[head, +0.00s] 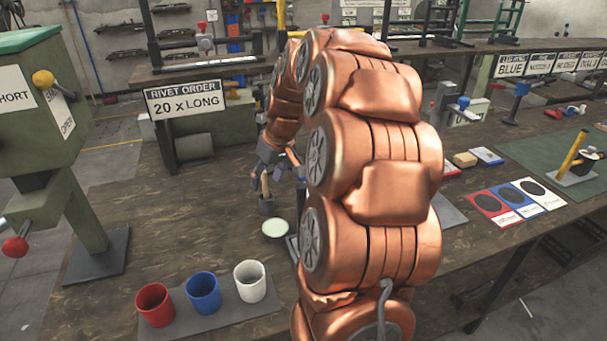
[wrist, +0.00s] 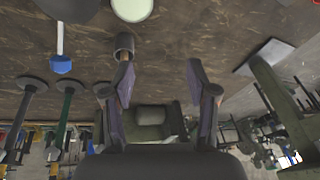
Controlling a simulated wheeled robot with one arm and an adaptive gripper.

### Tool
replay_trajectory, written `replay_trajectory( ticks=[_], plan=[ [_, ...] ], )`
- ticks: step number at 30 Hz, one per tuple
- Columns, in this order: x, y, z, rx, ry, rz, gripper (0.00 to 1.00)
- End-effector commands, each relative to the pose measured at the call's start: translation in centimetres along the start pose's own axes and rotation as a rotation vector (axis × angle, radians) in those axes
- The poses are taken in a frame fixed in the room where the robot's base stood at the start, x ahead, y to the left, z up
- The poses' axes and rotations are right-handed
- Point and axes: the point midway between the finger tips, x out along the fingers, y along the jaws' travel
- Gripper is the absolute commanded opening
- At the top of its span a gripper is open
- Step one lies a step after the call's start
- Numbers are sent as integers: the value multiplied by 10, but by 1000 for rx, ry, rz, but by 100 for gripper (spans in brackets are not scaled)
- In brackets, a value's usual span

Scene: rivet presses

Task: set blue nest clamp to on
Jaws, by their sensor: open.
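My gripper (head: 281,180) is open and points down over the brown bench, partly hidden by my copper arm in the head view. In the wrist view its two fingers (wrist: 161,82) stand apart with no object held between them. A dark grey cylinder (wrist: 124,43) is close to the tip of the left finger there. A blue knob on a pale rod (wrist: 62,66) lies to the left in the wrist view, apart from the fingers. I cannot tell whether it is the blue nest clamp. In the head view, a blue-knobbed lever device (head: 462,104) stands right of my arm.
A pale round disc (head: 275,228) is on the bench near my gripper. Red (head: 155,305), blue (head: 203,293) and white (head: 250,281) cups stand in front. A green press (head: 45,130) is at left, a rivet order sign (head: 186,100) behind. Coloured cards (head: 515,201) lie right.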

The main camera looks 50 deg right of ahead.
Motion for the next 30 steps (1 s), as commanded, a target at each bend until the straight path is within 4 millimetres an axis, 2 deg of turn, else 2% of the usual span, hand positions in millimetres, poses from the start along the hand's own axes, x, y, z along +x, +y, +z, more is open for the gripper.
replay_trajectory(
  ticks=[1, 6, 9, 12, 20, 30],
  plan=[
    [1, 28, -6, 24, 23, 10, 58],
    [1, 103, -17, 66, 87, 50, 58],
    [0, 134, -18, 83, 111, 70, 58],
    [-1, 152, -17, 91, 124, 82, 58],
    [9, 160, -18, 94, 128, 87, 58],
    [53, 163, -24, 94, 126, 86, 58]
  ],
)
